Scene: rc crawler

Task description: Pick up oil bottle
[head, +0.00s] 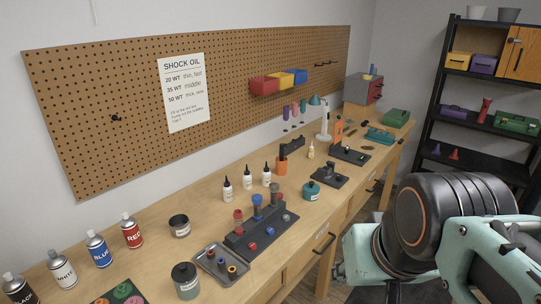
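Three small white bottles with black pointed tips stand upright on the workbench: a left one (227,191), a middle one (248,180) and a right one (266,176). They look like oil bottles, but their labels are too small to read. A smaller bottle with a yellowish body (311,151) stands farther along the bench. My arm's teal and black links fill the lower right, off the bench's front side. My gripper's fingers do not show.
The wooden workbench (205,210) runs along the pegboard wall. A dark stand with colored shocks (262,232), a grey tray (221,264), a teal jar (311,191) and an orange holder (282,165) are near the bottles. Spray cans (131,231) stand at left.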

